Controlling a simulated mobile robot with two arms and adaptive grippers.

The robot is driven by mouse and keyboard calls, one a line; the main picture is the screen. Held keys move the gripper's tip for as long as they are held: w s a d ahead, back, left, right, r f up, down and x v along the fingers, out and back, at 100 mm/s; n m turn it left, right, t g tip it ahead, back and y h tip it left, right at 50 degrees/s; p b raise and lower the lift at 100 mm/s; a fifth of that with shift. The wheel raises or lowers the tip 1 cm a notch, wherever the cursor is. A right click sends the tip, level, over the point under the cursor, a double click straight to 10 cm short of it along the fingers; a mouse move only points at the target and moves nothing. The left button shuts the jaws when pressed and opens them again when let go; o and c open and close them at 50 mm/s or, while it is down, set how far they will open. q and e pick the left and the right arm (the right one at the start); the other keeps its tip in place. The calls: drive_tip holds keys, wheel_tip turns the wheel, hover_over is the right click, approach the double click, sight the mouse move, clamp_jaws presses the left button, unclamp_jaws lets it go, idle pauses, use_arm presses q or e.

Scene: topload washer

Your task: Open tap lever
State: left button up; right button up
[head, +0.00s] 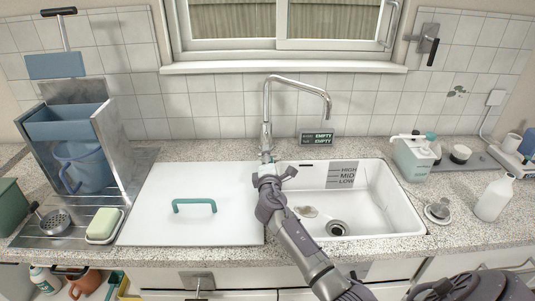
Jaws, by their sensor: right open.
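The chrome tap (266,101) stands upright at the back edge of the sink, and its spout arches over the basin to the right. My right gripper (269,172) is at the foot of the tap, in front of its lower body, with its arm reaching in from the lower right. The gripper is open. The tap lever cannot be made out clearly; the gripper covers the tap's base. I cannot tell whether the fingers touch the tap. My left gripper is not in view.
The white sink basin (382,208) lies to the right, with a drain and level marks. A white board with a green handle (195,206) lies left of it. A small display (317,137) stands behind. A dispenser (413,158) and a white bottle (494,198) stand at right.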

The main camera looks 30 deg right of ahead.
drive_tip(key=shift+x, duration=1.05)
clamp_jaws()
